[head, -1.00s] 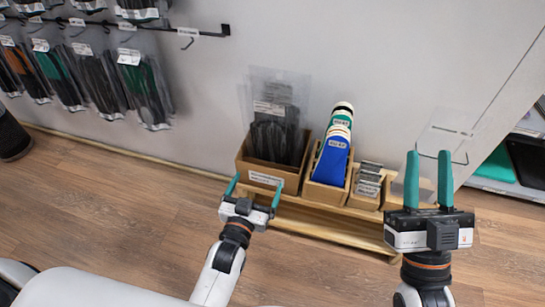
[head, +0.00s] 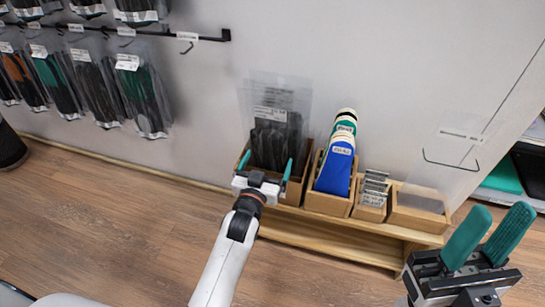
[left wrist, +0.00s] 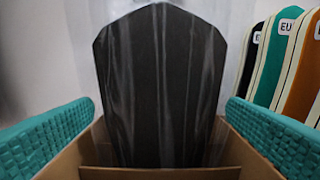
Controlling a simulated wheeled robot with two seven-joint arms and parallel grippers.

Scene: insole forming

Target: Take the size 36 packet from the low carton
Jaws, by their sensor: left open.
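Dark insoles in clear packets (head: 272,138) stand upright in a low brown carton (head: 296,189) on the wooden rack. The white labels are too small to read, so I cannot tell which is size 36. My left gripper (head: 266,168) is open and empty at the carton's front, its fingers spread to either side. In the left wrist view, a dark packet (left wrist: 160,85) rises from the carton (left wrist: 110,172) between the teal fingers, with a gap on each side. My right gripper (head: 491,238) is open and empty at the lower right, away from the rack.
To the carton's right stand a box of blue, green and cream sizing pieces (head: 336,170), a small box of metal-looking pieces (head: 374,190) and an open wooden box (head: 418,215). Bagged insoles (head: 145,95) hang at upper left. The floor in front is clear.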

